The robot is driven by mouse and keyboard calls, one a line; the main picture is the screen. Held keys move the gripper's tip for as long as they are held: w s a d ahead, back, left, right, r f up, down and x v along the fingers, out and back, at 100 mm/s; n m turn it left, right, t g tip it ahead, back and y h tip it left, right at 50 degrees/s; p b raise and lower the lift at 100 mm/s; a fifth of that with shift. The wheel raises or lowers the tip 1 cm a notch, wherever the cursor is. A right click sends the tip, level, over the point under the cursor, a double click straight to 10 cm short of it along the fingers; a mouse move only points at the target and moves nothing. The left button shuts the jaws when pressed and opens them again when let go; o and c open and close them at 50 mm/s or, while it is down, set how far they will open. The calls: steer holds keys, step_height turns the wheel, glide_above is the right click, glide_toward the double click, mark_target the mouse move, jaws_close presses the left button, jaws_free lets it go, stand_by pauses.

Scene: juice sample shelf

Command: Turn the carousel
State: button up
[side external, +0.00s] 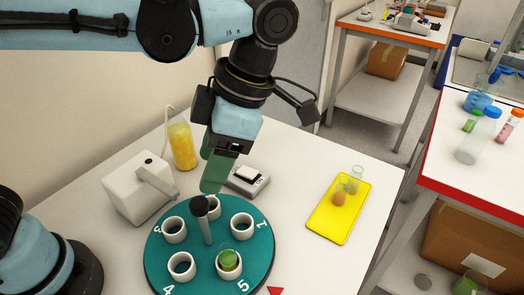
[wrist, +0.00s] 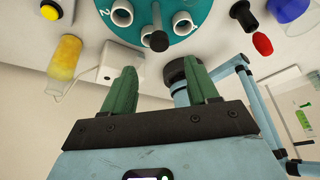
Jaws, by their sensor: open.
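The carousel (side external: 261,252) is a round teal disc with white ring-shaped holders and printed numbers. A post with a dark knob (side external: 200,204) rises from its middle. A green-topped item (side external: 229,260) sits in the holder near the number 5. My gripper (side external: 211,180) points down above the back of the disc, its green fingers apart. In the wrist view my gripper (wrist: 161,73) is open and empty. The dark knob (wrist: 158,41) shows beyond the fingertips, roughly in line with the gap. I cannot tell that any finger touches the knob.
A white device (side external: 138,192) stands left of the carousel, and a yellow-filled bottle (side external: 182,145) behind it. A small scale-like box (side external: 247,181) is near the gripper. A yellow tray (side external: 328,226) with small vessels lies right. A red marker (side external: 275,291) lies by the disc's front edge.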

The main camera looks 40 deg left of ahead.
mark_target(198, 202)
steer(key=shift+v, duration=2.1)
steer(key=s+a+m+t+h, duration=0.3)
steer(key=a+m, duration=0.1)
steer(key=m, duration=1.1)
steer(key=shift+s+d+f, duration=0.1)
steer(key=shift+f, duration=2.75)
steer(key=shift+s+d+f, duration=0.1)
steer(key=shift+s+f, duration=0.05)
steer(key=shift+f, duration=2.75)
steer(key=shift+c, duration=0.2)
jaws_close()
